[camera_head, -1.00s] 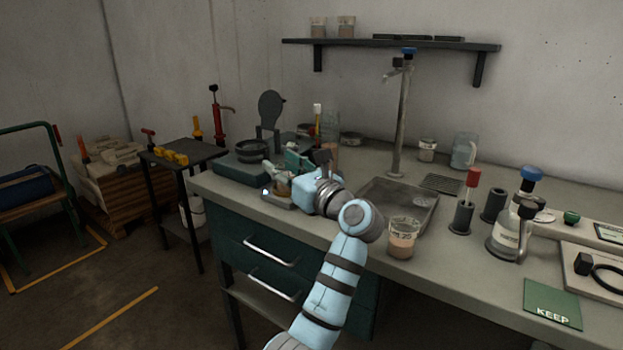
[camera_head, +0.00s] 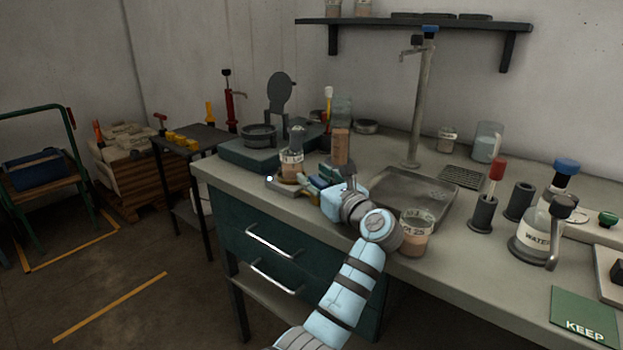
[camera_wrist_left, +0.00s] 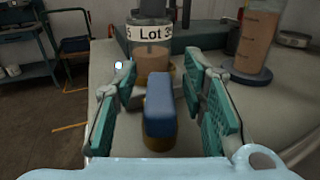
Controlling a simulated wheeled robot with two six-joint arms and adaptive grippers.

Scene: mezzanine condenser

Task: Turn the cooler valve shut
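No valve carries a readable label. A tall metal tap with a blue top (camera_head: 430,32) rises behind the sink, and I cannot tell whether it is the cooler valve. My left gripper (camera_head: 328,180) is low over the front of the bench, left of the sink. In the left wrist view its teal fingers (camera_wrist_left: 162,105) are apart. A blue and yellow block (camera_wrist_left: 160,110) sits between them with a gap on each side. A jar marked "Lot" (camera_wrist_left: 150,48) stands just beyond the block. My right gripper is not in view.
A brown-filled jar (camera_head: 415,232) stands close to the right of my left wrist. A brown-filled cylinder (camera_head: 341,148) is behind the gripper. The sink tray (camera_head: 430,190) looks empty.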

